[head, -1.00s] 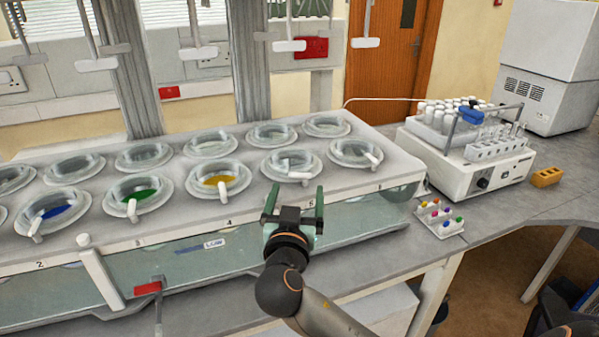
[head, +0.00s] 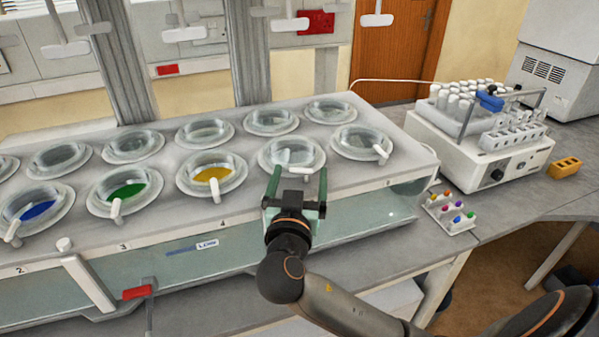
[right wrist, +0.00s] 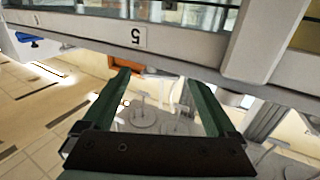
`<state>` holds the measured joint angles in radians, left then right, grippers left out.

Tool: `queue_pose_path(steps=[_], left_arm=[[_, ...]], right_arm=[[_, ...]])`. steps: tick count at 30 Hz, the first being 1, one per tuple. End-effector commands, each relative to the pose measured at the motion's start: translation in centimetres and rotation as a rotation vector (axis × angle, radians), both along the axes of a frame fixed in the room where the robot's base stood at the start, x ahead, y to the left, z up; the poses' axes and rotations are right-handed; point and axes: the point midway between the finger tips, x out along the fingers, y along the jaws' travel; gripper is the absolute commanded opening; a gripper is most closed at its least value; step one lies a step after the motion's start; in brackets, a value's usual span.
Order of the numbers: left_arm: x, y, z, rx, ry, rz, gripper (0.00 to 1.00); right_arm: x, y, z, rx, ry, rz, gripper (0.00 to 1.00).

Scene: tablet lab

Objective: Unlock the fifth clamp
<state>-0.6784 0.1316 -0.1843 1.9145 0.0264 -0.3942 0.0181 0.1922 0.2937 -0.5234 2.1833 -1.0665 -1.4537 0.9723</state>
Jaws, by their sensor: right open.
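The tablet bath's front row holds several round vessels. The fifth one (head: 291,155) is clear, with a white clamp handle (head: 298,170) lying across its near rim. My right gripper (head: 298,178) is open and empty, with its green fingers just in front of this handle, pointing at the bath. I cannot tell from the head view whether it touches the handle. In the right wrist view my right gripper (right wrist: 160,80) spans empty space, and an upside-down label 5 (right wrist: 139,38) shows on the bath's front edge. My left gripper is not in view.
Neighbouring vessels hold yellow (head: 212,173), green (head: 125,190) and blue (head: 38,208) liquid. A sixth vessel (head: 361,142) stands to the right. White paddle rods hang above the back. A sample rack (head: 449,213) and a white instrument (head: 480,165) stand right of the bath.

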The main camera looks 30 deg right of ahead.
Motion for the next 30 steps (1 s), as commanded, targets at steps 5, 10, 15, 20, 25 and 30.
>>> queue_pose_path(steps=[5, 10, 15, 20, 25, 30], left_arm=[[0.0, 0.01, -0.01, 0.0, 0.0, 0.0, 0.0], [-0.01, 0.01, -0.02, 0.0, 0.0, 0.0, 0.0], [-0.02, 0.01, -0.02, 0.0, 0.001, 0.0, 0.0], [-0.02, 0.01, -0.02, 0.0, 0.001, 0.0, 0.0], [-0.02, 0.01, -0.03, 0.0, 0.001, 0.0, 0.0], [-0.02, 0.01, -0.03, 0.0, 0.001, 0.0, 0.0]], right_arm=[[-0.01, 0.0, -0.02, 0.0, 0.0, 0.0, 0.93], [-0.01, -0.01, -0.02, -0.001, 0.001, 0.0, 0.8], [-0.01, -0.01, -0.02, -0.001, 0.001, 0.0, 0.61], [-0.01, -0.02, -0.02, -0.001, 0.001, 0.0, 0.43], [-0.01, -0.02, -0.01, -0.001, 0.001, -0.001, 0.24], [0.0, -0.04, -0.01, -0.001, 0.001, -0.001, 0.07]])
